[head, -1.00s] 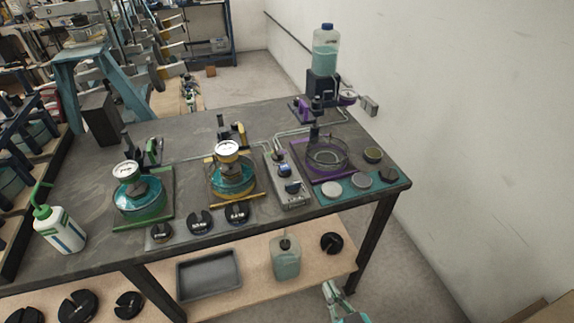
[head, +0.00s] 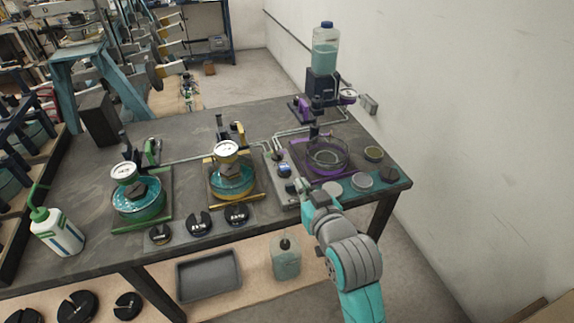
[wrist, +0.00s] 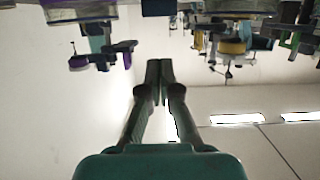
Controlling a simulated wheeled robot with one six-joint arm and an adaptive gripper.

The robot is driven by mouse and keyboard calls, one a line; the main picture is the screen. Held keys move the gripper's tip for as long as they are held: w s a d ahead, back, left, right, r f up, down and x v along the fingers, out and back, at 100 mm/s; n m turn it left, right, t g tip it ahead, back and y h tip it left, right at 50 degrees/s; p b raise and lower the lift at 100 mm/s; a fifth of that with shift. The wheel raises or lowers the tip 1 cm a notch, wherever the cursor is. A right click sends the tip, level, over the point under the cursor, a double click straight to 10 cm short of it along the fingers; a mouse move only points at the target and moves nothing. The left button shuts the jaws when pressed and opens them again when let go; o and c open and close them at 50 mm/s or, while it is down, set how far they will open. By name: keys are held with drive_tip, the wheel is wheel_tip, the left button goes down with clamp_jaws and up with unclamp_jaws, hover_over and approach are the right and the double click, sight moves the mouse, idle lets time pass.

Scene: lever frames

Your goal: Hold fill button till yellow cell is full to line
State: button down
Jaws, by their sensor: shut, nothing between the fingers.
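The yellow cell (head: 231,181) is a round clear vessel of teal liquid on a yellow-edged base, with a dial gauge above it. Its fill line cannot be made out. The grey control box (head: 270,165) stands to its right with a blue display and dark controls; I cannot tell which is the fill button. My gripper (head: 301,187) is over the front end of this box, its fingers closed and empty. Contact is unclear, and my arm hides part of the box's front. In the wrist view, the closed fingertips (wrist: 158,66) point toward the upside-down bench equipment.
A green cell (head: 138,200) stands at left and an empty-looking purple vessel (head: 328,155) at right. A liquid bottle (head: 325,50) stands behind the purple vessel.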

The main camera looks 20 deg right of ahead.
drive_tip(key=shift+w+r, duration=0.5)
drive_tip(key=shift+r, duration=0.2)
drive_tip(key=shift+w+r, duration=0.45)
drive_tip(key=shift+r, duration=0.25)
hover_over(284, 168)
drive_tip(key=s, duration=0.2)
drive_tip(key=shift+w+d+f, duration=0.15)
drive_tip(key=shift+f, duration=0.5)
drive_tip(key=shift+w+d+f, duration=0.1)
drive_tip(key=shift+f, duration=0.5)
wheel_tip(284, 168, down, 2)
drive_tip(key=shift+f, duration=1)
